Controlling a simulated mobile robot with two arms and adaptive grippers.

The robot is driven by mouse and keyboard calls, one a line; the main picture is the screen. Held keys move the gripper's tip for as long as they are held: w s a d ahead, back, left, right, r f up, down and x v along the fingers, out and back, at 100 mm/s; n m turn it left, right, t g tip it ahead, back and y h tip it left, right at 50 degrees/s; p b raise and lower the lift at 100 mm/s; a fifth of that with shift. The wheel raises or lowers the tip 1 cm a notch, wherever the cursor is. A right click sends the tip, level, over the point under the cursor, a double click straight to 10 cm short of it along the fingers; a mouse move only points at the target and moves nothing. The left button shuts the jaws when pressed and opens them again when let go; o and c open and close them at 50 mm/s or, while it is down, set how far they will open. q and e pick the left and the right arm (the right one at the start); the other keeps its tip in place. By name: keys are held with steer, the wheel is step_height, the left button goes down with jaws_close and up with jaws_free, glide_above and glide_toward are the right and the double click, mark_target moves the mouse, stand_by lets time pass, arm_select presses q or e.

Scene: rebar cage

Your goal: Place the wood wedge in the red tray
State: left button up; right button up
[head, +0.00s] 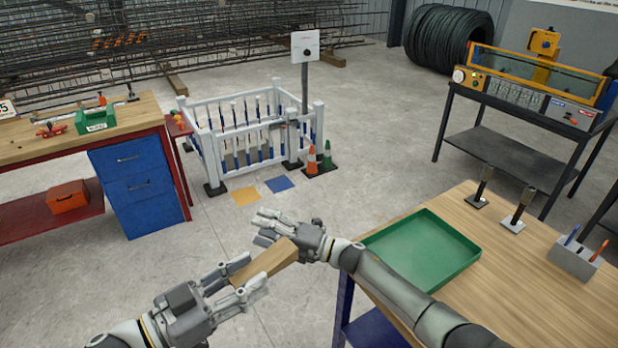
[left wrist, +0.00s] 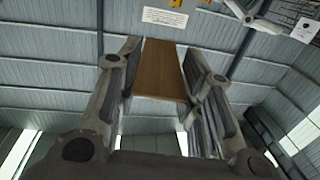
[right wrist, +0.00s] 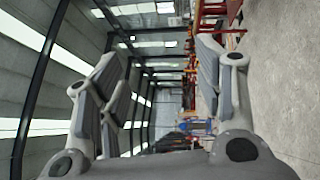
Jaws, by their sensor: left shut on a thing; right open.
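The wood wedge (head: 268,261) is a tan wooden block, held above the floor in front of the table. My left gripper (head: 246,274) is shut on its near end; the left wrist view shows the wedge (left wrist: 160,68) between the fingers. My right gripper (head: 264,229) is open just beyond the wedge's far end; in the head view I cannot tell whether they touch. The right wrist view shows nothing between its fingers (right wrist: 165,85). The tray on the right table is green (head: 468,251) and empty. I see no red tray.
The wooden table (head: 510,285) at right also carries two upright metal stands (head: 517,212) and a grey pen holder (head: 574,261). A workbench (head: 85,135) with a green box (head: 97,120) stands at left. White fencing (head: 250,130) and cones stand behind. The floor between is open.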

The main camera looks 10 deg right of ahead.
steer(key=s+a+r+n+g+y, duration=0.1)
steer(key=s+a+r+n+g, duration=0.1)
steer(key=r+n+g, duration=0.3)
steer(key=s+a+r+n+g+y, duration=0.1)
steer(key=s+a+r+n+g, duration=0.15)
steer(key=r+n, duration=0.4)
step_height(320, 180, up, 11)
steer(key=n+g+h, duration=0.5)
steer(key=n+h, duration=1)
steer(key=n, duration=0.2)
glide_above(288, 243)
steer(key=w+d, duration=0.2)
steer(key=d, duration=0.2)
steer(key=x, duration=1.1)
steer(key=shift+w+a, duration=0.15)
steer(key=shift+a, duration=0.05)
